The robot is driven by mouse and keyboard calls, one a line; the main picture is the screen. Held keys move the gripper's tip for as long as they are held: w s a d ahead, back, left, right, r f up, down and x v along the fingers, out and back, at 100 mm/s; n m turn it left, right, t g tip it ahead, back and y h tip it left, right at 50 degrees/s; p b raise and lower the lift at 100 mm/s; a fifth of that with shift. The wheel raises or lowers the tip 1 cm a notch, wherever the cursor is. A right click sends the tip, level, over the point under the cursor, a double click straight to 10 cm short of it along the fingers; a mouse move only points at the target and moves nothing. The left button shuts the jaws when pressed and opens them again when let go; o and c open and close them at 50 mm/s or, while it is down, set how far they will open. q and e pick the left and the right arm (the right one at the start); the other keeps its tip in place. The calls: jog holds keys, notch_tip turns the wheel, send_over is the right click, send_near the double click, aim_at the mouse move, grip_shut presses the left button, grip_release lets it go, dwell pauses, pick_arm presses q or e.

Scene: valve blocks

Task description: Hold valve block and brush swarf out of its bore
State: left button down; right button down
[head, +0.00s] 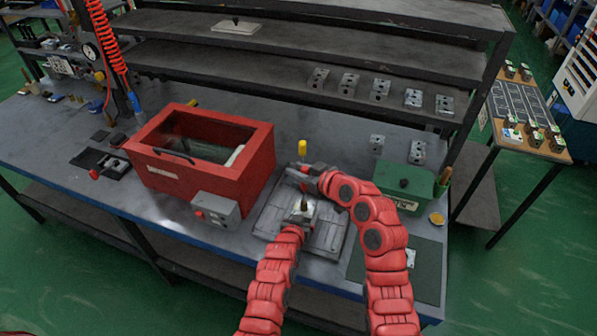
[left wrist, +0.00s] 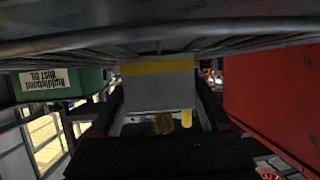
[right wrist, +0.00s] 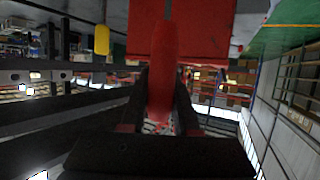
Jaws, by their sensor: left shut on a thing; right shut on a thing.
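My left gripper (head: 300,216) is shut on a grey valve block (left wrist: 160,90), which has a yellow band and sits between the fingers in the left wrist view. In the head view the block is low over the grey tray (head: 268,216), mostly hidden by the gripper. My right gripper (head: 308,176) is shut on a brush, whose red handle (right wrist: 165,75) shows between the fingers in the right wrist view. The brown bristles (left wrist: 163,123) are at the block's top side; I cannot tell whether they are inside the bore.
A red windowed box (head: 258,160) stands left of the grippers, with a small grey box (head: 216,210) at its front. A yellow-topped post (head: 302,147) stands just behind. A green box (head: 405,183) is to the right. Several valve blocks (head: 379,90) stand on the shelf.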

jog(key=shift+f, duration=1.05)
dwell(0.9)
jog(key=shift+r, duration=0.1)
jog(key=shift+r, duration=1)
jog(key=shift+f, duration=0.1)
notch_tip(320, 180, up, 7)
dwell(1.5)
